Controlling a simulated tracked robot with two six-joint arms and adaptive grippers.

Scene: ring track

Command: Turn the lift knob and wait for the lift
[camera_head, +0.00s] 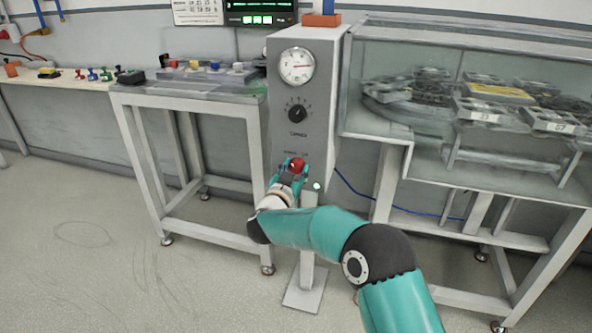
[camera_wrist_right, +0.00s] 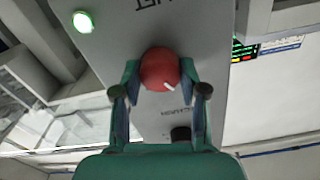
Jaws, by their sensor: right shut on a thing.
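The lift knob is a red round knob (camera_head: 297,165) low on the front of a grey control box (camera_head: 318,110). My left gripper is out of view.
Above the knob are a black dial (camera_head: 297,113) and a round gauge (camera_head: 297,66). A glass-fronted case (camera_head: 375,75) with a ring track and several grey carriers stands right. A metal table (camera_head: 190,98) stands left. Open floor (camera_head: 90,250) lies at the front left.

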